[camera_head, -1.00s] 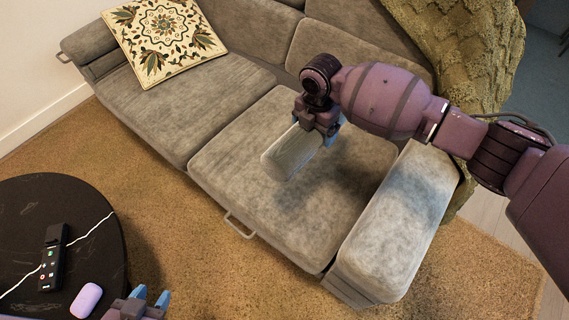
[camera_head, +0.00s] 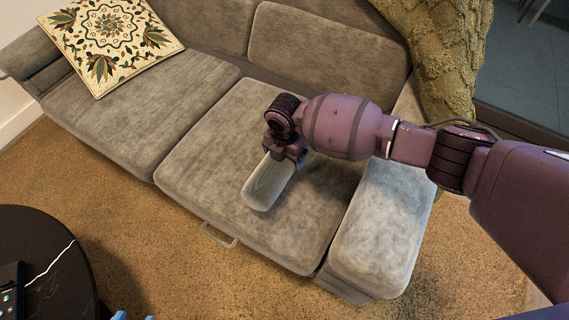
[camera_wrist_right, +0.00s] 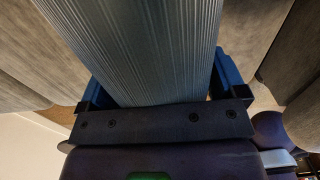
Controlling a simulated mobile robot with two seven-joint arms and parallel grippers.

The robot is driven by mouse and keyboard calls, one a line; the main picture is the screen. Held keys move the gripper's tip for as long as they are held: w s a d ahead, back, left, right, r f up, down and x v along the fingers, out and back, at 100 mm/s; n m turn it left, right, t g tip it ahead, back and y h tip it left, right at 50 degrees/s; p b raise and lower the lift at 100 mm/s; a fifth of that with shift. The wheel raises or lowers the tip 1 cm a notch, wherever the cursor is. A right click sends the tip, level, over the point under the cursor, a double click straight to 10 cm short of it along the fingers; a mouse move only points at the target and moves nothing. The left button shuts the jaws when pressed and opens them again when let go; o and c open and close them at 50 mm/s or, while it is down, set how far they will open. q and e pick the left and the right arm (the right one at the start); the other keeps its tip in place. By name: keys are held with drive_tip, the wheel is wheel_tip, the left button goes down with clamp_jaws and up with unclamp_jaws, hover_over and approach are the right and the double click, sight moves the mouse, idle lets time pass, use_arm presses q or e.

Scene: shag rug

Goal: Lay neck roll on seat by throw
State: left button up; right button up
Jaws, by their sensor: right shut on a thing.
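The neck roll (camera_head: 268,184) is a pale grey cylinder in my right gripper (camera_head: 284,152), at the right seat (camera_head: 235,130) of the grey sofa. The gripper is shut on it. In the right wrist view the ribbed neck roll (camera_wrist_right: 140,45) lies between the blue fingers of the right gripper (camera_wrist_right: 160,90). I cannot tell whether the roll touches the seat. The mustard throw (camera_head: 440,60) hangs over the sofa's right back corner, beside this seat. Only blue fingertips of my left gripper (camera_head: 130,315) show at the bottom edge; its opening is unclear.
A patterned cushion (camera_head: 108,42) lies on the left seat. The padded armrest (camera_head: 385,230) bounds the right seat. A round black table (camera_head: 45,265) with a dark remote (camera_head: 10,285) stands at lower left. Brown rug (camera_head: 180,260) covers the floor.

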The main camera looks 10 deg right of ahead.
drive_tip(key=shift+f, duration=0.25)
wheel_tip(320, 180, down, 3)
drive_tip(key=shift+s+r+b, duration=0.1)
drive_tip(key=shift+s+b, duration=0.05)
drive_tip(key=shift+b, duration=0.45)
wheel_tip(320, 180, down, 2)
drive_tip(key=shift+f+b, duration=0.2)
drive_tip(key=shift+b, duration=0.2)
drive_tip(key=shift+w+r, duration=0.15)
drive_tip(key=shift+w, duration=0.05)
drive_tip(key=o, duration=0.8)
drive_tip(key=shift+f, duration=0.2)
wheel_tip(320, 180, up, 11)
drive_tip(key=p, duration=0.3)
drive_tip(key=shift+r+p, duration=0.2)
drive_tip(key=shift+p, duration=0.15)
drive_tip(key=shift+r, duration=0.5)
use_arm(q)
drive_tip(key=shift+s+a+n, duration=0.3)
drive_tip(key=shift+s, duration=0.3)
